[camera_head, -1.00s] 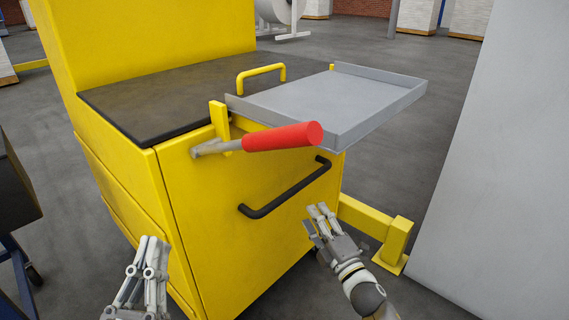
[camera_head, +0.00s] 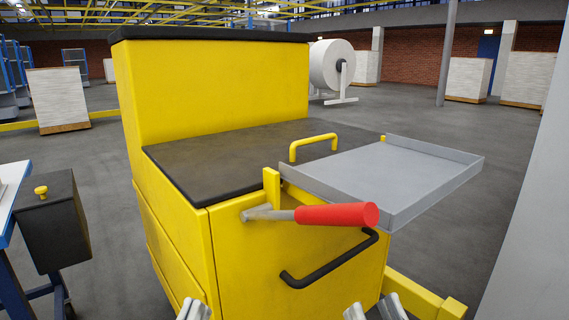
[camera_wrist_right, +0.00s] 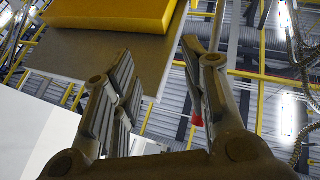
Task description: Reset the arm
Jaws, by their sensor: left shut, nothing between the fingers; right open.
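My left gripper (camera_head: 193,310) shows only as fingertips at the bottom edge of the head view, in front of the yellow cart; it is shut and empty. My right gripper (camera_head: 375,311) also shows only at the bottom edge, below the black bar handle. In the right wrist view its fingers (camera_wrist_right: 160,65) are spread apart with nothing held between them. The rest of both arms is out of the head view.
The yellow cart (camera_head: 225,95) stands close ahead, with a red-gripped lever (camera_head: 338,215), a black bar handle (camera_head: 330,262) and a grey tray (camera_head: 390,180) sticking out. A black box (camera_head: 53,225) is at left, a grey panel (camera_head: 530,230) at right.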

